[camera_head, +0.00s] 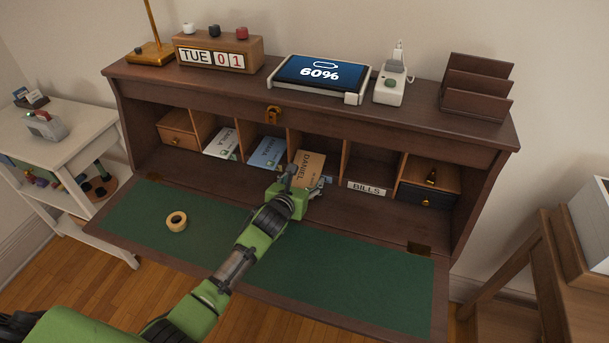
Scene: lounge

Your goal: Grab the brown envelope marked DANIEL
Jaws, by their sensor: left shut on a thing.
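The brown envelope marked DANIEL (309,166) stands tilted in a middle compartment of the desk's pigeonholes, its name facing out. My left gripper (291,181) is at the envelope's lower left edge and is shut on it; the fingertips are partly hidden by the gripper body. Part of another paper shows low behind the envelope on its right. My right gripper is not in view.
A white envelope (221,143) and a blue one (268,152) stand in compartments to the left. A BILLS label (366,187) marks the compartment to the right. A tape roll (176,221) lies on the green writing surface (370,283), otherwise mostly clear.

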